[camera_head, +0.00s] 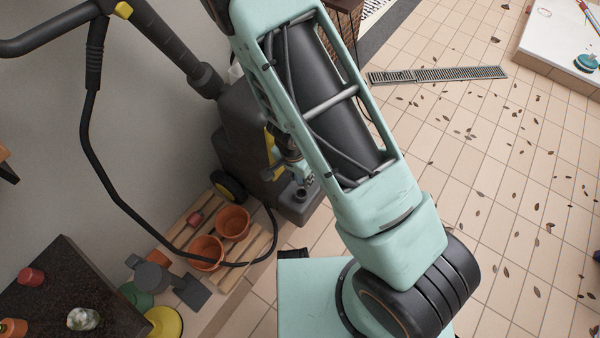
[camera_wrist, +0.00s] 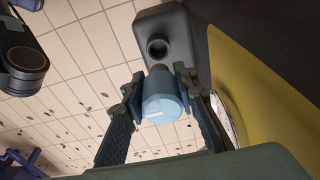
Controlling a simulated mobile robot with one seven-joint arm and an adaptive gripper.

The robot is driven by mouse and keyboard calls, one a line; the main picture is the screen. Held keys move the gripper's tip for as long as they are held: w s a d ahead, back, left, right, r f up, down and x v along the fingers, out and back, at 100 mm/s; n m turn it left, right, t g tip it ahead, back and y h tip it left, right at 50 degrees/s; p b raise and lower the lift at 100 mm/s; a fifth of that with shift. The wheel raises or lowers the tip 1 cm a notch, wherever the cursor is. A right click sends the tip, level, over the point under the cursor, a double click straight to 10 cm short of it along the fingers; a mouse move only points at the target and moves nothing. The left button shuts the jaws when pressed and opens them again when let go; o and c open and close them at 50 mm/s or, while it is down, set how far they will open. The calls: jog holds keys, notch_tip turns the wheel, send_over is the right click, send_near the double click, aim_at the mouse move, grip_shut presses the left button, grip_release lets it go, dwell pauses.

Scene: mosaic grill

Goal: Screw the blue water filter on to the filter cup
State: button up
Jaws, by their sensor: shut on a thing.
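The light blue water filter (camera_wrist: 162,105) sits between the two dark fingers of my gripper (camera_wrist: 158,84) in the wrist view, and they are shut on it. The filter cup, which looks like a round dark collar with an open mouth (camera_wrist: 158,47), stands on the grey machine body just beyond the filter. The filter looks apart from the collar in the wrist view. In the head view, the filter (camera_head: 303,171) shows small and light blue beside my gripper (camera_head: 293,165), just above the round collar (camera_head: 300,193). My arm hides part of this area.
The dark grey machine (camera_head: 245,125) stands against the wall, with a yellow panel (camera_wrist: 268,80) close to my gripper's right side. A black hose (camera_head: 95,140), terracotta pots (camera_head: 234,222) and a wooden pallet (camera_head: 178,238) lie left. Tiled floor with scattered leaves is open right.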

aim_at(297, 178)
jog(key=shift+r, duration=0.1)
dwell(0.4)
notch_tip(297, 178, down, 6)
jog(key=b, duration=0.5)
jog(key=shift+f+b, duration=0.95)
dwell(1.8)
jog(key=o, duration=1.2)
jog(key=shift+r, duration=0.1)
jog(key=r, duration=0.6)
jog(key=s+a+r, duration=0.1)
jog(key=r, duration=0.3)
jog(key=shift+s, duration=0.1)
jog(key=shift+s+r, duration=0.15)
jog(key=shift+r, duration=0.7)
jog(key=shift+c, duration=0.3)
